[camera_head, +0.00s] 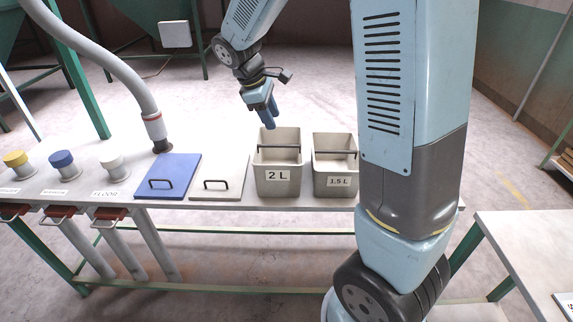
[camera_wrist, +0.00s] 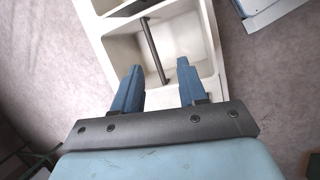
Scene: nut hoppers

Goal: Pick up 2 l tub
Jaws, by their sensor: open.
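The 2 l tub (camera_head: 278,181) is a light grey open box labelled "2 L", upright on the bench, with a dark bar (camera_head: 279,146) across its top. My gripper (camera_head: 267,117) is above the tub's back edge, pointing down, and looks apart from it. In the wrist view my two blue fingers (camera_wrist: 158,82) are spread with nothing between them. Beyond them is an open pale tub (camera_wrist: 185,40) with a dark bar across it, apparently the 2 l tub. The bar's near end lies in line with the gap between the fingers.
A smaller tub labelled "1.5 L" (camera_head: 336,182) stands close on the right. A white lid (camera_head: 220,185) and a blue lid (camera_head: 166,184), both with dark handles, lie to the left. A grey hose (camera_head: 112,58) hangs behind them. My arm's column hides the bench's right part.

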